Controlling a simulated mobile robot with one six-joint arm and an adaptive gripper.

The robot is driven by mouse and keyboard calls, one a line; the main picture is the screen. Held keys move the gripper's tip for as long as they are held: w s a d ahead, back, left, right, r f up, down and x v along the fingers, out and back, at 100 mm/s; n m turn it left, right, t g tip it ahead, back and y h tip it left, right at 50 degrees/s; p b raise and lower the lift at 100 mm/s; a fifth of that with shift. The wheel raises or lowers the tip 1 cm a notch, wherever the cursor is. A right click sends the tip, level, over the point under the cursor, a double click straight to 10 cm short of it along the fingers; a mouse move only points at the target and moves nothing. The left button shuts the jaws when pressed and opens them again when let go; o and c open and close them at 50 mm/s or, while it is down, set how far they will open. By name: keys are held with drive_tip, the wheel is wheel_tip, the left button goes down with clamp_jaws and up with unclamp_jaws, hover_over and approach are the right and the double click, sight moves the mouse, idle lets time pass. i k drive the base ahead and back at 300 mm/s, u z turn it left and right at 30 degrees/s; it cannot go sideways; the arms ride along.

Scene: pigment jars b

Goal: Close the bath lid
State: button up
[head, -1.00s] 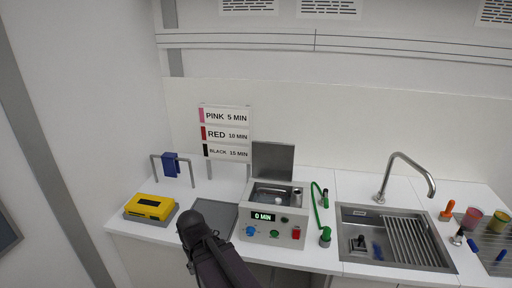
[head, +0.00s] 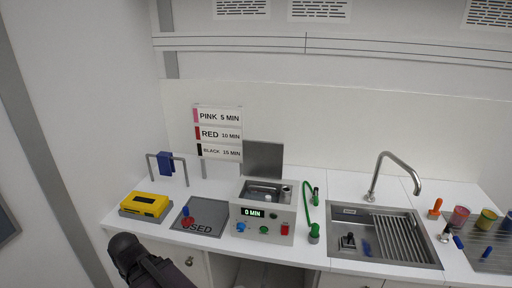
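The bath (head: 246,225) is a light grey box on the white counter. A dark rounded part of my arm shows at the lower left, in front of the counter and away from the lid. I cannot make out my gripper's fingers.
A yellow box (head: 144,204) is further left. A green hose (head: 306,205) and a sink (head: 343,262) stand to the right.

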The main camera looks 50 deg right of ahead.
sight(261, 159)
drive_tip(key=u, duration=0.1)
drive_tip(key=k, duration=1)
drive_tip(key=z, duration=1.95)
drive_tip(key=i, duration=0.9)
drive_tip(key=u, duration=0.1)
